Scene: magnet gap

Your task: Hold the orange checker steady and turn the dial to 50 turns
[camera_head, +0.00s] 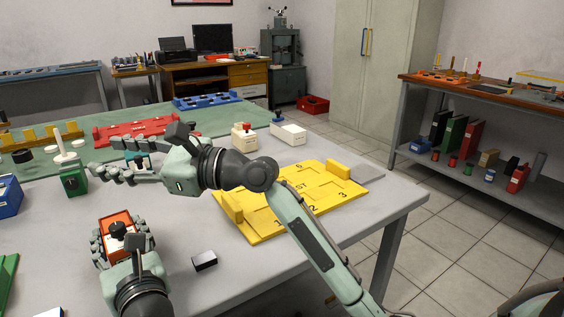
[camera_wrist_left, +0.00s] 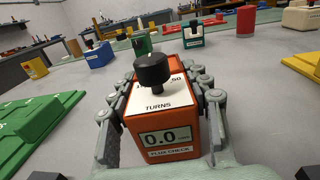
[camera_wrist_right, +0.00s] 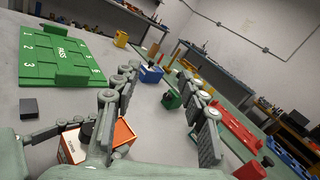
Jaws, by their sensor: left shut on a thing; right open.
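The orange checker (camera_head: 116,224) is a box with a black dial (camera_wrist_left: 151,70) on its white top, marked TURNS. Its front display (camera_wrist_left: 165,136) reads 0.0, above a FLUX CHECK label. My left gripper (camera_head: 122,238) is shut on the checker, one finger on each side, and holds it upright at the table. In the right wrist view the checker (camera_wrist_right: 124,133) is partly hidden behind a finger. My right gripper (camera_head: 112,162) is open and empty, above the table and farther back than the checker. It is apart from the dial.
A yellow numbered tray (camera_head: 268,224) lies on the grey table at right. A small black block (camera_head: 204,260) lies right of the checker. A green board (camera_wrist_right: 62,58) and blue box (camera_wrist_right: 151,74) are at left.

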